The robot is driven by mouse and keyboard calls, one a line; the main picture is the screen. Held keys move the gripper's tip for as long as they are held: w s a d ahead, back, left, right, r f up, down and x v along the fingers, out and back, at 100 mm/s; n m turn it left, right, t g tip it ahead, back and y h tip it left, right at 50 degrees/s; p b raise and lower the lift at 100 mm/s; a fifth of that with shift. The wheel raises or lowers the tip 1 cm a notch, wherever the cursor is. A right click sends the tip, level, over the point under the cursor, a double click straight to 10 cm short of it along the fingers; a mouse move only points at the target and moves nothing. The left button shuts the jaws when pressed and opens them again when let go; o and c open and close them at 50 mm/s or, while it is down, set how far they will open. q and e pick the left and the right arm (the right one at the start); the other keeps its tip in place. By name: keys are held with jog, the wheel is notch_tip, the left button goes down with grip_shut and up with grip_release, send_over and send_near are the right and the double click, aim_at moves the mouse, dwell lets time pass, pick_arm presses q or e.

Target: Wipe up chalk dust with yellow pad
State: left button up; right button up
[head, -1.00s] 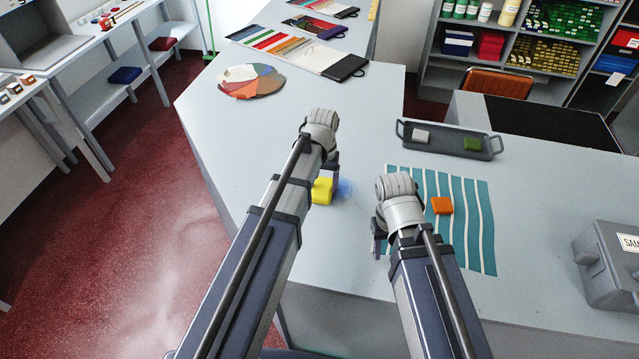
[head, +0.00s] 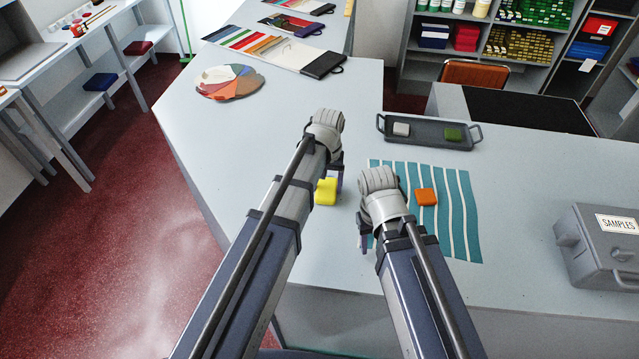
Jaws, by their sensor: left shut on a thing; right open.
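The yellow pad (head: 326,191) is on or just above the pale counter (head: 255,135), left of the striped teal cloth (head: 470,225). My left gripper (head: 336,180) is shut on the pad; its wrist and arm cover part of it. No blue chalk dust shows now; any left under the pad or behind my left arm is hidden. My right gripper (head: 364,238) is open at the left edge of the cloth, with its fingers partly hidden behind its wrist.
An orange pad (head: 426,197) lies on the cloth. Behind it a grey tray (head: 428,140) holds a whitish pad (head: 401,129) and a green pad (head: 453,134). A grey samples case (head: 600,245) stands at the right. The counter's left part is clear up to a colour palette (head: 230,82).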

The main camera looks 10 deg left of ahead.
aim_at(343, 190)
pick_arm(q)
jog(key=shift+d, duration=0.4)
jog(key=shift+d+r, duration=0.1)
jog(key=shift+d, duration=1.8)
jog(key=shift+w, duration=0.15)
jog(key=shift+w, duration=0.9)
jog(key=shift+a, duration=0.1)
jog(key=shift+a, duration=1.9)
